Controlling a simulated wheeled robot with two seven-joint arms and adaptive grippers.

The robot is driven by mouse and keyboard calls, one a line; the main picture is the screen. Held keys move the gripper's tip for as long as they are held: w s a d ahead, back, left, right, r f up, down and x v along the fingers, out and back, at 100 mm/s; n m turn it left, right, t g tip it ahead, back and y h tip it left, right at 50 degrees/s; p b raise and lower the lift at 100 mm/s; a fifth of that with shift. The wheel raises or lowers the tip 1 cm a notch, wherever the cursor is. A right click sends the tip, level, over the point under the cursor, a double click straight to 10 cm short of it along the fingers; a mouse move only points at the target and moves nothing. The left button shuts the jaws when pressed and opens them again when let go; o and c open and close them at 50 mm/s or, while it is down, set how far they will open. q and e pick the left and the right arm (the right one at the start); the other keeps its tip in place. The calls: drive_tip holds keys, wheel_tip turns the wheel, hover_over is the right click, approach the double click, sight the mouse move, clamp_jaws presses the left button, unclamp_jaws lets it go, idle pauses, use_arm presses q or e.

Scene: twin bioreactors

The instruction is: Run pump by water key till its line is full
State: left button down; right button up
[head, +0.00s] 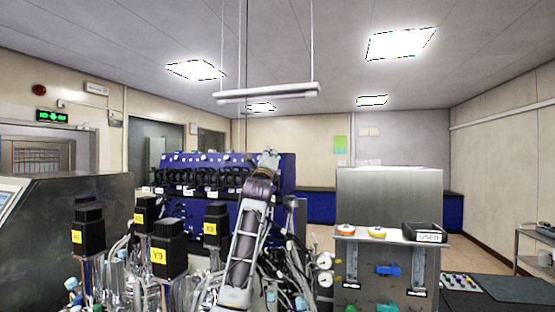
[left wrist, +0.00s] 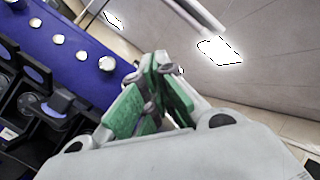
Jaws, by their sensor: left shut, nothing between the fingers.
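My left gripper (head: 268,155) is raised in front of the blue pump unit, at the top of my arm in the head view. In the left wrist view its green-padded fingers (left wrist: 161,62) are shut with nothing between them. The blue unit (head: 222,162) has a row of black pump heads (head: 205,177) and white knobs along its top. Part of it is hidden behind my arm. In the left wrist view the blue panel (left wrist: 75,75) with round white knobs (left wrist: 107,63) lies left of the fingers, apart from them. The water key's label and the line's filling cannot be made out. My right gripper is not in view.
Black motor blocks with yellow labels (head: 168,245) stand at the lower left among tubes. Tangled tubing and gauges (head: 325,262) lie right of my arm. A steel cabinet (head: 390,200) stands further right, with a black box (head: 424,232) in front. A lamp (head: 268,93) hangs above.

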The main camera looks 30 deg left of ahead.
use_arm(q)
drive_tip(key=shift+w+a+f, duration=0.15)
drive_tip(key=shift+w, duration=0.4)
drive_tip(key=shift+w+a+f, duration=0.1)
drive_tip(key=shift+w+f, duration=0.05)
drive_tip(key=shift+w, duration=0.4)
drive_tip(key=shift+w+a+f, duration=0.15)
drive_tip(key=shift+w, duration=0.4)
idle(0.9)
drive_tip(key=shift+s, duration=0.15)
drive_tip(key=s, duration=0.2)
drive_tip(key=s+d, duration=0.1)
drive_tip(key=shift+d+r, duration=0.1)
drive_tip(key=shift+r, duration=0.3)
drive_tip(key=shift+s, duration=0.1)
idle(0.5)
